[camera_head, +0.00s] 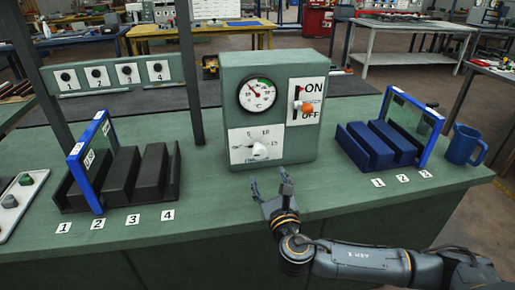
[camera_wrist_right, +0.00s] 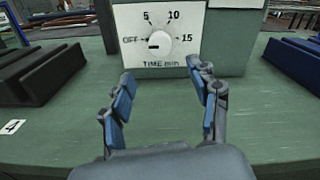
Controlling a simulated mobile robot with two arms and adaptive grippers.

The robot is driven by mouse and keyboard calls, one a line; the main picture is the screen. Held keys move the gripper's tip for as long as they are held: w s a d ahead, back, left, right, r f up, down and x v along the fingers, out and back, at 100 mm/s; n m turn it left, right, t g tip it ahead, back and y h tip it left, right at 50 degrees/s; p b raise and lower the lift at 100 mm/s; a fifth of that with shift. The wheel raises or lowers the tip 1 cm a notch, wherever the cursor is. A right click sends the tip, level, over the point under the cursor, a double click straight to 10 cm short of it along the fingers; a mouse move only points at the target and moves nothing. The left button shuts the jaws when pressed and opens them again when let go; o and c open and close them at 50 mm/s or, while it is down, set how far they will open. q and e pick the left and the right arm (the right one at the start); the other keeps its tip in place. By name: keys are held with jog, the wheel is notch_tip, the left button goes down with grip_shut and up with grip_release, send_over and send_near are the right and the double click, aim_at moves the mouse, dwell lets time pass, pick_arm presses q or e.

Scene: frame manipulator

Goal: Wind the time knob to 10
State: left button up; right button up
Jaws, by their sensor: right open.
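The time knob (camera_head: 260,150) is a white round dial on the lower left of the green box's front. In the right wrist view the knob (camera_wrist_right: 159,43) has OFF, 5, 10 and 15 around it, and its dark mark points left, near OFF. My right gripper (camera_head: 270,185) is in front of the box, below the knob and apart from it. In the right wrist view my right gripper (camera_wrist_right: 164,82) has its fingers spread with nothing between them. My left gripper is not in view.
The green box (camera_head: 289,110) also carries a gauge (camera_head: 258,95) and an orange-handled ON/OFF switch (camera_head: 306,107). A black rack (camera_head: 128,178) stands left, a blue rack (camera_head: 378,146) and blue mug (camera_head: 464,146) right. The bench (camera_head: 205,205) is clear before the box.

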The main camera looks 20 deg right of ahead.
aim_at(260, 154)
jog(key=x, duration=1)
jog(key=shift+w+d+r, duration=0.1)
jog(key=shift+w+d, duration=0.05)
jog(key=shift+w, duration=0.2)
jog(key=shift+w+d, duration=0.15)
jog(key=shift+w, duration=0.7)
jog(key=c, duration=1.2)
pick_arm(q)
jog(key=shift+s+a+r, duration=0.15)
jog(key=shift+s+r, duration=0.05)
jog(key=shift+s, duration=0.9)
